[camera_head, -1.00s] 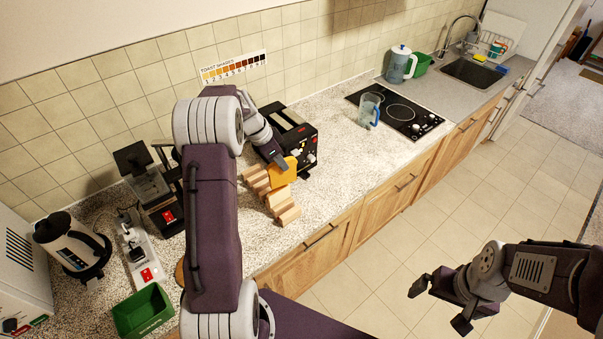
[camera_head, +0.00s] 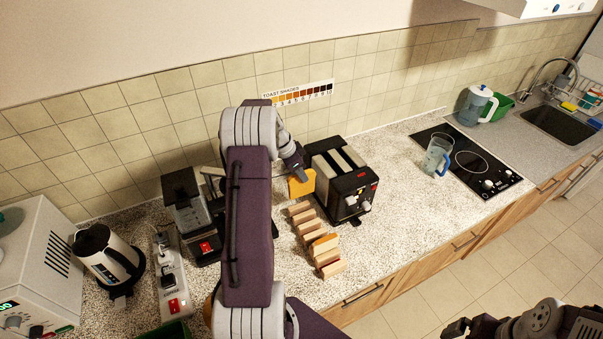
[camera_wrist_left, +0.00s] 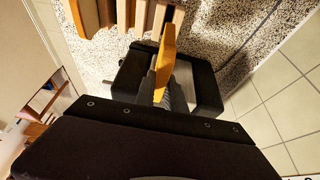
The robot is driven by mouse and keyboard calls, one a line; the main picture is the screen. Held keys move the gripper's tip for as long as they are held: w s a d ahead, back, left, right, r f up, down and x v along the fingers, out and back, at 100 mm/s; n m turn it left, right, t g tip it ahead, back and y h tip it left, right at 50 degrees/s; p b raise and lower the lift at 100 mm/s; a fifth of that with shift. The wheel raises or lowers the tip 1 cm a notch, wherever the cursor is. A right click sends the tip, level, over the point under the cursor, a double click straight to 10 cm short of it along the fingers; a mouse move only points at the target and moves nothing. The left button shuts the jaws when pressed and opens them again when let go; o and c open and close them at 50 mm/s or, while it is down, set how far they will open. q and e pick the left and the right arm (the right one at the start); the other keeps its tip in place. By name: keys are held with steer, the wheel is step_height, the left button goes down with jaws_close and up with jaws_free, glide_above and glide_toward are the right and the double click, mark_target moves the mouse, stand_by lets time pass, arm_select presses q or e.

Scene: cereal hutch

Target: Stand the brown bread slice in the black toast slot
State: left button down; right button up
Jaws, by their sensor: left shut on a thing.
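My left gripper (camera_head: 297,170) is shut on a golden-orange bread slice (camera_head: 303,185), which hangs below the fingers beside the left side of the black toaster (camera_head: 352,205). In the left wrist view the slice (camera_wrist_left: 165,60) shows edge-on between the fingers. The toaster has pale metal strips along its top; its slots are hard to make out. A wooden rack of pale blocks (camera_head: 329,257) stands left of the toaster, with an orange-tan piece among the blocks. My right gripper (camera_head: 462,327) is at the bottom edge, partly cut off.
A toast shade chart (camera_head: 300,92) is on the tiled wall behind. A kettle (camera_head: 105,258) and power strip (camera_head: 172,285) are at the left. A clear jug (camera_head: 437,156) stands by the hob (camera_head: 480,160) at the right. Counter between toaster and hob is clear.

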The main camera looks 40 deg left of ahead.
arm_select(q)
steer(key=b, duration=0.4)
glide_above(301, 195)
steer(key=f, duration=0.4)
steer(key=shift+w+a+f, duration=0.25)
steer(key=shift+w+f, duration=0.1)
steer(key=shift+f, duration=0.05)
steer(key=shift+s+d+f+b, duration=0.1)
steer(key=shift+f+b, duration=0.45)
steer(key=shift+w+a+f, duration=0.15)
steer(key=shift+w+a, duration=0.05)
steer(key=shift+s+d+f, duration=0.1)
steer(key=shift+s+f, duration=0.05)
steer(key=shift+f, duration=0.2)
steer(key=shift+f+b, duration=0.8)
steer(key=shift+f, duration=0.5)
steer(key=shift+f+b, duration=0.35)
steer(key=shift+f, duration=0.5)
steer(key=shift+f+b, duration=0.7)
steer(key=shift+b, duration=0.15)
arm_select(e)
step_height(301, 195, down, 10)
steer(key=shift+f, duration=0.25)
